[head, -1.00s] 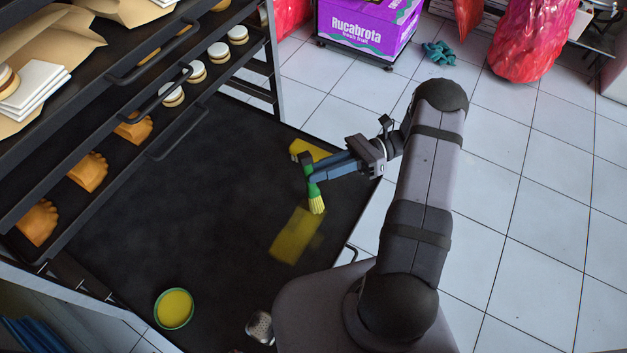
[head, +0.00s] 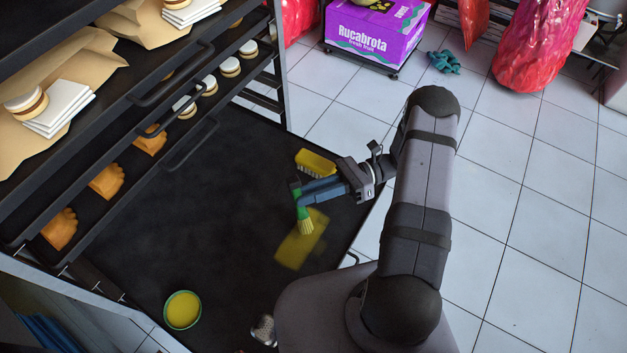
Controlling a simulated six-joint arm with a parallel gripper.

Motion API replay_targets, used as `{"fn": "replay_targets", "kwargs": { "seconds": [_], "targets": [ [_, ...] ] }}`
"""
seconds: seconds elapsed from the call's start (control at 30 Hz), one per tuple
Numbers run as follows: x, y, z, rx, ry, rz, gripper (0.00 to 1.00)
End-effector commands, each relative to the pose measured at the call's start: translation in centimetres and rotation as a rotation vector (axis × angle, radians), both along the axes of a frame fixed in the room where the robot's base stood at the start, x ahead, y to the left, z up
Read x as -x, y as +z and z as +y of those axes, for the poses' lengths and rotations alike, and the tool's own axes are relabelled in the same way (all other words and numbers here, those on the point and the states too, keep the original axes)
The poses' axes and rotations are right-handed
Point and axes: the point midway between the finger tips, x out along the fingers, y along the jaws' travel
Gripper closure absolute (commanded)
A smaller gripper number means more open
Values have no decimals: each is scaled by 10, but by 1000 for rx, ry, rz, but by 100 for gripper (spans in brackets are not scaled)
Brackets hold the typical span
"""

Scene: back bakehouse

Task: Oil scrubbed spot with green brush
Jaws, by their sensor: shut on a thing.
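My gripper (head: 304,196) is shut on the green brush (head: 297,190), holding it by its green handle. The brush's pale yellow bristles (head: 305,226) point down at the upper left part of a yellowish oily patch (head: 301,243) on the black tray (head: 215,240). I cannot tell whether the bristles touch the surface. A green-rimmed round dish (head: 182,310) with yellow oil stands on the tray at the lower left. A yellow scrubbing brush (head: 316,163) lies on the tray just beyond my gripper.
A metal-topped object (head: 263,330) stands at the tray's near edge, partly cut off by my base. Rack shelves (head: 188,135) with bread and cakes overhang the left side.

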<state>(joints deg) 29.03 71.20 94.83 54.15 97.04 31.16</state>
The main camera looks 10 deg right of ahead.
Motion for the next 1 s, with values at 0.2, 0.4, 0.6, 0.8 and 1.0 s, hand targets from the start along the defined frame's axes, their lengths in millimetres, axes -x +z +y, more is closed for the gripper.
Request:
{"fn": "replay_targets", "kwargs": {
  "seconds": [0.2, 0.4, 0.6, 0.8, 1.0],
  "targets": [
    [15, 3, 15, -1, 1, 3, 100],
    [27, 2, 28, -1, 1, 3, 100],
    [41, 2, 40, -1, 3, 3, 100],
    [53, 2, 53, -1, 1, 3, 100],
    [66, 1, 66, -1, 1, 3, 100]
  ]
}}
